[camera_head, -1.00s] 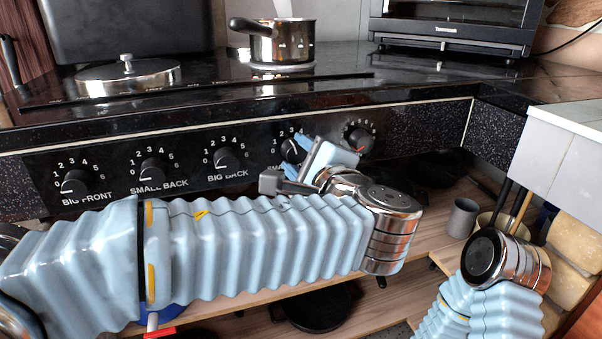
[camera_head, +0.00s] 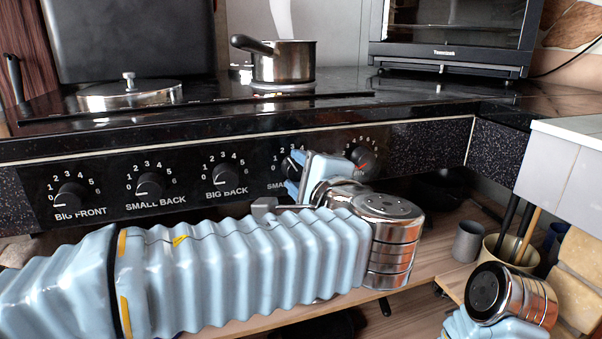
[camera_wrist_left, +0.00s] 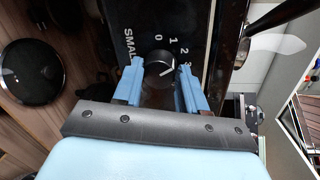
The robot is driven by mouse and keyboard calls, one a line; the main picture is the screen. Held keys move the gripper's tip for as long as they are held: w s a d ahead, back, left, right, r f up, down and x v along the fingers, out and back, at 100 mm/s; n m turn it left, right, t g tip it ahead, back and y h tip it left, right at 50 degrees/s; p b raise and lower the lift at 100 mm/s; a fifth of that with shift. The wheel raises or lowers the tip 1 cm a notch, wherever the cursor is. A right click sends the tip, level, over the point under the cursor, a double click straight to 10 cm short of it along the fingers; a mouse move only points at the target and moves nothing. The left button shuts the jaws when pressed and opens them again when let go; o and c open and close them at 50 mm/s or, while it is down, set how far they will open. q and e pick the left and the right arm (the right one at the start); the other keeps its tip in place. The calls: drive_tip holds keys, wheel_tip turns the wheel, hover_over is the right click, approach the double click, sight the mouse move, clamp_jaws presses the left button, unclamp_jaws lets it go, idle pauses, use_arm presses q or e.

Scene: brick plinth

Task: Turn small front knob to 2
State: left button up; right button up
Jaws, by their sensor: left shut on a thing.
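The small front knob (camera_wrist_left: 160,66) is black and round, with a white pointer mark. In the left wrist view it sits between the two blue fingers of my left gripper (camera_wrist_left: 161,84), which is shut on it. The pointer slants to the right, roughly toward the 3; its exact setting is hard to tell. The numbers 0, 1, 2 and 3 show beside it. In the head view my left gripper (camera_head: 305,174) covers much of this knob (camera_head: 288,166) and its label. My right wrist shows at lower right, but its gripper is out of frame.
The BIG FRONT (camera_head: 70,195), SMALL BACK (camera_head: 151,186) and BIG BACK (camera_head: 226,175) knobs are to the left, and another knob (camera_head: 361,159) is close on the right. A saucepan (camera_head: 283,64) and a lidded pot (camera_head: 130,95) stand on the stovetop. A grey cup (camera_head: 467,241) stands below.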

use_arm(q)
drive_tip(key=o, duration=1.1)
drive_tip(key=shift+c, duration=0.2)
drive_tip(key=p+v, duration=0.1)
drive_tip(key=v, duration=1.2)
drive_tip(key=shift+s+d, duration=0.2)
drive_tip(key=shift+s, duration=0.15)
drive_tip(key=shift+f, duration=0.1)
